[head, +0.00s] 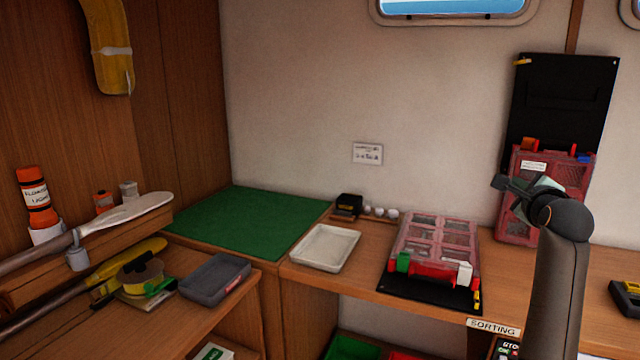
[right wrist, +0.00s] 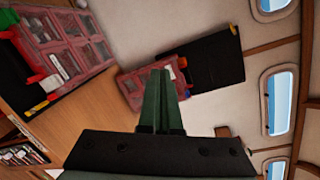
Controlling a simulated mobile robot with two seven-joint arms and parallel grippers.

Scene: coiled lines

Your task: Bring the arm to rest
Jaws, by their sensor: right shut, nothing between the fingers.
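My right arm rises at the right of the head view, in front of the bench. Its gripper (head: 522,187) is raised above the bench, in front of a red organizer case that leans on the wall. In the right wrist view the two green fingers of the gripper (right wrist: 160,98) lie side by side, shut, with nothing between them. They point toward the wall, the red case (right wrist: 140,82) and a black panel (right wrist: 200,60). My left gripper is not in either view.
A red compartment case (head: 438,243) lies on a black mat (head: 428,292) on the bench. A white tray (head: 325,247), a green mat (head: 245,220) and a grey tray (head: 214,277) are further left. A black panel (head: 565,100) hangs on the wall.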

